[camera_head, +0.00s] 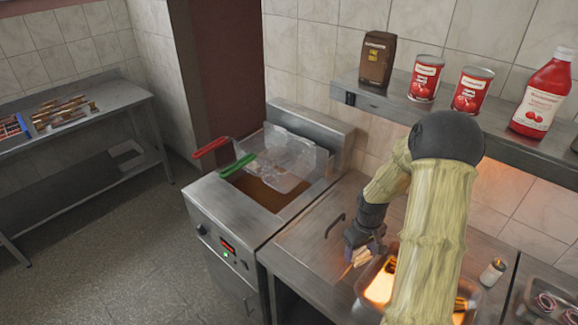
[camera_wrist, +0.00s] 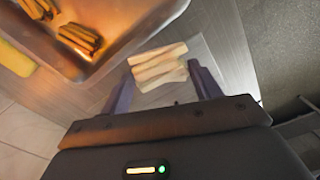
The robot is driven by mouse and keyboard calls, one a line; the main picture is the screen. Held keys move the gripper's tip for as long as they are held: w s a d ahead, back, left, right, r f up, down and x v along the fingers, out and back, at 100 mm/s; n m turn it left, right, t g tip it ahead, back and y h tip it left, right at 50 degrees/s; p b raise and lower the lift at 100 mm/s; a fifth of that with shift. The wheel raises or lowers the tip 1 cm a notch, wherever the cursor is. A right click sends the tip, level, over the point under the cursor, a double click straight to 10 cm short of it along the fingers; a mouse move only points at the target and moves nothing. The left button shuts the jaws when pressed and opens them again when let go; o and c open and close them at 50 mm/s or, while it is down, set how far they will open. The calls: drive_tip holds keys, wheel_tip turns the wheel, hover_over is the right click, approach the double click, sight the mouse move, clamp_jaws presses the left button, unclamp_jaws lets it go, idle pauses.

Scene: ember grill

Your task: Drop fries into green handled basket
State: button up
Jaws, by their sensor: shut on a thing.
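My gripper (camera_head: 372,247) is shut on a small bundle of pale fries (camera_head: 360,258). In the wrist view the fries (camera_wrist: 158,66) sit between the two fingers (camera_wrist: 163,92), above the steel counter. The green handled basket (camera_head: 238,166) hangs in the fryer (camera_head: 262,193) at the middle left of the head view, left of my gripper. The basket looks partly transparent and its inside is hard to make out. My gripper is beside a metal tray (camera_head: 378,290) under warm light. More fries (camera_wrist: 80,38) lie in that tray in the wrist view.
A red handled basket (camera_head: 211,147) is next to the green one. A bare counter stretch with a dark handle (camera_head: 335,225) lies between the tray and fryer. A shelf (camera_head: 445,118) with cans and bottles overhangs the counter. A pepper shaker (camera_head: 492,271) stands right of the tray.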

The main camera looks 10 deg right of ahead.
idle(0.4)
drive_tip(key=a+f+m, duration=0.1)
drive_tip(key=a+f, duration=0.1)
drive_tip(key=a, duration=0.2)
drive_tip(key=w+a+f+m, duration=0.1)
drive_tip(key=a+f, duration=0.1)
drive_tip(key=a, duration=0.3)
drive_tip(key=w+a+f+m+b, duration=0.1)
drive_tip(key=a+f, duration=0.1)
drive_tip(key=a, duration=0.2)
drive_tip(key=shift+a+f, duration=0.15)
drive_tip(key=shift+a, duration=0.15)
